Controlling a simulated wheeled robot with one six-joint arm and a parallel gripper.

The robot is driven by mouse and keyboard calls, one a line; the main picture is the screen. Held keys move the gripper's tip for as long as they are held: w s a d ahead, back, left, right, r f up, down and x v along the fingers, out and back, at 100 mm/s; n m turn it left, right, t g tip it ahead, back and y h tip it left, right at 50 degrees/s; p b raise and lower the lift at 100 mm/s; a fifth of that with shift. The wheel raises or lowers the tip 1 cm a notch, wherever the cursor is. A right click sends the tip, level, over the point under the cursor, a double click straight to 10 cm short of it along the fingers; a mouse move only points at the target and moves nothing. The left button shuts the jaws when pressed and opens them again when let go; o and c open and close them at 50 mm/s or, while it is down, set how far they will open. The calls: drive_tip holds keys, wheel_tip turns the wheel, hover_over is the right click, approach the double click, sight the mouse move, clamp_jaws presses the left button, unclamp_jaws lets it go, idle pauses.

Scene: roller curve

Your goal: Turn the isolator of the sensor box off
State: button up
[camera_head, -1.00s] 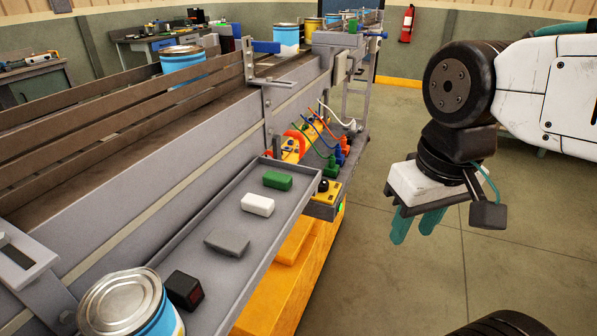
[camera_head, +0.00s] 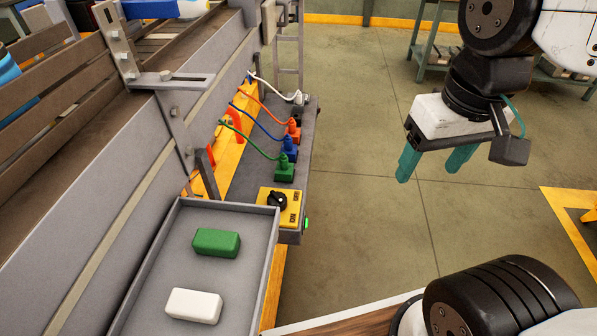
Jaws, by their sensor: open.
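The sensor box (camera_head: 252,196) is a grey box on the conveyor's side with a yellow plate (camera_head: 289,213) at its near end. A black rotary knob, the isolator (camera_head: 277,201), sits on that plate. Small marks lie around the knob, too small to read. Green, blue and orange plugs with matching cables and a white plug stand along the box top. My gripper (camera_head: 432,166) hangs open and empty over the floor, to the right of the box and apart from it. Its two teal fingers point down.
A grey tray (camera_head: 147,296) with a green block (camera_head: 216,242) and a white block (camera_head: 193,306) lies just in front of the knob. The conveyor (camera_head: 95,190) fills the left. Floor right of the box is clear. A shelf (camera_head: 433,50) stands at the back.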

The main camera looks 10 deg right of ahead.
drive_tip(key=w+a+f+m, duration=0.15)
drive_tip(key=w+a, duration=0.25)
drive_tip(key=w, duration=0.4)
drive_tip(key=m+g, duration=0.1)
drive_tip(key=m, duration=0.3)
hover_over(276, 195)
drive_tip(key=shift+n, duration=0.25)
wheel_tip(276, 195, down, 16)
drive_tip(key=shift+s+d+r, duration=0.15)
drive_tip(key=shift+r, duration=0.1)
wheel_tip(276, 195, down, 7)
drive_tip(key=shift+r, duration=0.1)
drive_tip(key=shift+f, duration=0.6)
drive_tip(key=c, duration=1)
